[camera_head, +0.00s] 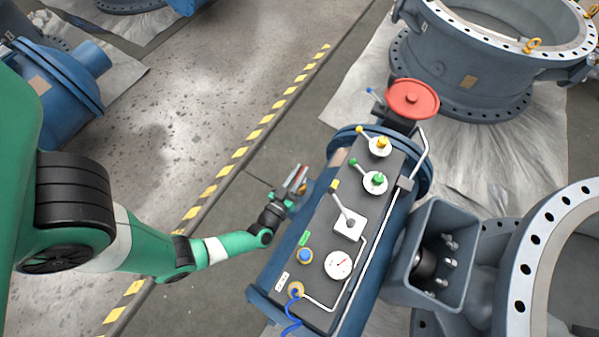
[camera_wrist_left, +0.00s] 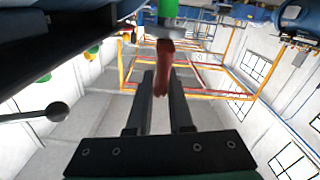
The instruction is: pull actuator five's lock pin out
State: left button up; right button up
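Actuator five is taken to be the long blue cylinder with a dark top panel (camera_head: 322,225) in the head view; no number is readable. My left gripper (camera_head: 296,183) is at the cylinder's left side, beside a small red part (camera_head: 301,174). In the left wrist view a red, handle-like piece (camera_wrist_left: 163,72), probably the lock pin, hangs below a green part (camera_wrist_left: 168,9). My left gripper's two fingers (camera_wrist_left: 162,88) stand apart on either side of it, with a gap showing; contact is not clear. My right gripper is not in view.
A red handwheel (camera_head: 412,98) stands at the far end. A dark ball-ended lever (camera_wrist_left: 55,112) is left of the fingers.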

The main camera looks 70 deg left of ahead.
pick_arm(q)
jog(key=o, duration=0.3)
jog(key=shift+w, duration=0.1)
jog(key=shift+o, duration=0.2)
jog(key=p+v, duration=0.3)
jog(key=v, duration=0.8)
jog(key=shift+s+d, duration=0.2)
jog(key=shift+s, duration=0.1)
